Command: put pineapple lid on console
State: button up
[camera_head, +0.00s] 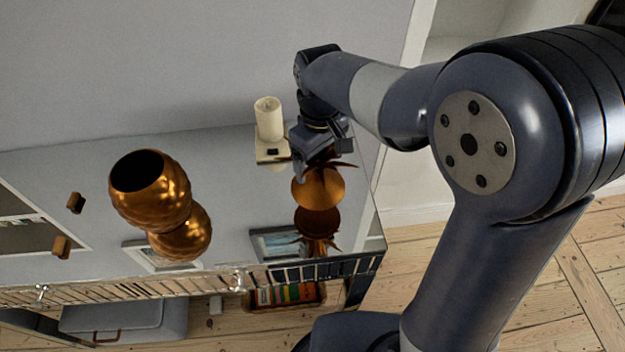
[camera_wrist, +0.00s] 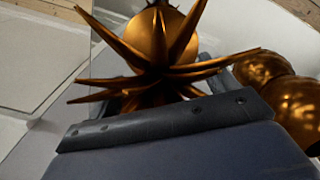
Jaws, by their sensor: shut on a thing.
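The pineapple lid (camera_head: 318,190) is a copper-coloured dome with spiky leaves. My gripper (camera_head: 322,156) is shut on its leaves and holds it leaves-up over the right part of the console. The console (camera_head: 225,170) has a mirrored top. The lid's reflection lies right under it; I cannot tell whether it touches. In the wrist view, the lid's leaves (camera_wrist: 165,80) spread out at the gripper, which hides part of them. The copper pineapple body (camera_head: 150,195) stands open-topped on the left part of the console, apart from the lid.
A cream candle (camera_head: 269,118) on a small holder (camera_head: 272,153) stands just behind and left of my gripper. A small brown object (camera_head: 76,202) is at the far left. The mirrored top is clear between the pineapple body and the lid. Books (camera_head: 288,293) sit below the console top.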

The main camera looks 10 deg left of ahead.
aim_at(318, 178)
jog(key=shift+f, duration=2.95)
jog(key=shift+f, duration=0.2)
jog(key=o, duration=1.1)
jog(key=shift+o, duration=0.2)
notch_tip(318, 178, up, 12)
jog(key=shift+r, duration=0.2)
